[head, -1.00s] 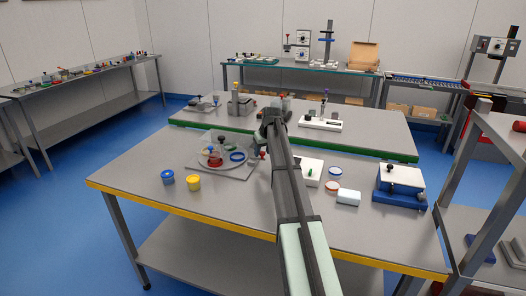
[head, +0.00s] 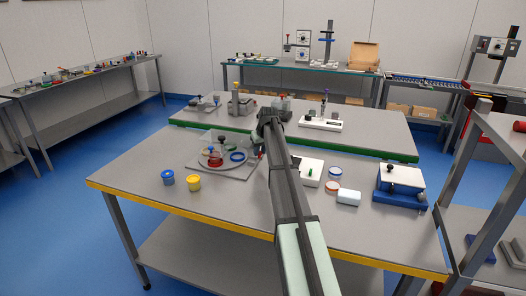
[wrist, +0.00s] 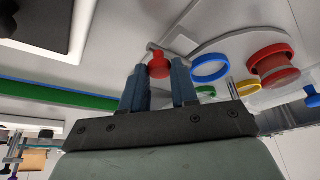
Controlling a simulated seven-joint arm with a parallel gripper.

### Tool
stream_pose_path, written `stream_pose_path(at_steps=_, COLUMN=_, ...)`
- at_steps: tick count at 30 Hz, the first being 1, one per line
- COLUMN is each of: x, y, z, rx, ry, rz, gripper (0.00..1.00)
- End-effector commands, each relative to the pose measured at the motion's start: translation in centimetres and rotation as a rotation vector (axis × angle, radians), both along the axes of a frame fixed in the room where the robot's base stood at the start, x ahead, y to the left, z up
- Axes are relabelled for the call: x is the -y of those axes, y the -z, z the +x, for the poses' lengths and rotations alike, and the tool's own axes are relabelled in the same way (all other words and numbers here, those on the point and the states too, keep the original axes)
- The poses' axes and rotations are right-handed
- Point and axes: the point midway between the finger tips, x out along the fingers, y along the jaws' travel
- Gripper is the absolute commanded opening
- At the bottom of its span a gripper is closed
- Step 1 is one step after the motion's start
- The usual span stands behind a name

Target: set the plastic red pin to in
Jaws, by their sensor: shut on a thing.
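The red pin (wrist: 158,66) shows in the wrist view as a red knob with a rounded top, between the tips of my gripper's two blue-grey fingers (wrist: 160,78). My gripper is shut on it. A grey bracket-like part lies just behind the knob, at the edge of a grey plate (wrist: 215,30). How far the pin sits in its seat cannot be told. In the head view my gripper (head: 260,149) is at the right edge of the grey plate (head: 236,174), and I cannot make out the pin there.
A white box with a green pin (head: 310,173) and a blue-and-white fixture (head: 400,184) stand right of my arm.

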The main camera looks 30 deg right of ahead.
Motion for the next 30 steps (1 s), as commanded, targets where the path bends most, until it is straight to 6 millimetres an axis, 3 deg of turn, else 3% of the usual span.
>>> stream_pose_path(at_steps=3, x=-1.07, y=-0.01, z=1.18, rx=-0.002, ry=-0.002, rz=0.001, gripper=0.0)
stream_pose_path(at_steps=10, x=-1.24, y=-0.01, z=1.24, rx=0.001, ry=-0.002, rz=0.004, gripper=0.0)
stream_pose_path(at_steps=11, x=-1.25, y=-0.01, z=1.26, rx=0.001, ry=-0.002, rz=0.005, gripper=0.29)
stream_pose_path(at_steps=18, x=-1.19, y=0.0, z=1.19, rx=0.0, ry=-0.002, rz=0.004, gripper=0.52)
stream_pose_path(at_steps=30, x=-1.11, y=-0.72, z=0.8, rx=0.0, ry=-0.001, rz=0.002, gripper=0.54)
